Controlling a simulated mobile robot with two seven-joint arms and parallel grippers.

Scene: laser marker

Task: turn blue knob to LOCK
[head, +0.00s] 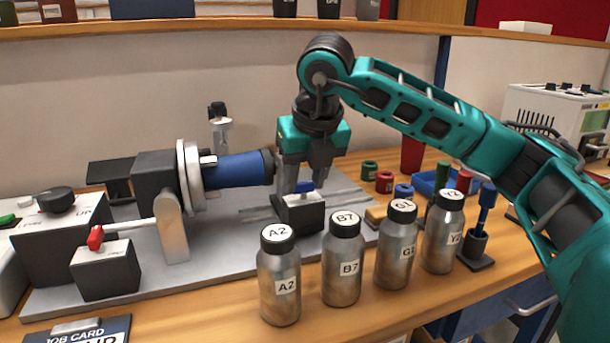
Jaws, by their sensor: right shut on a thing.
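The blue knob (304,187) sits on top of a small black block with a white top face (300,213), on the grey machine plate. My right gripper (304,178) comes down from above, its fingers on either side of the knob and shut on it. The fingers hide part of the knob. I cannot read any LOCK mark or tell which way the knob points. My left gripper is not in view.
A blue bottle (236,170) lies level in the round chuck (190,177), just left of my gripper. Several labelled metal bottles (280,288) stand in front of the block. A red-tipped lever (96,238) and a control box (58,243) are at left.

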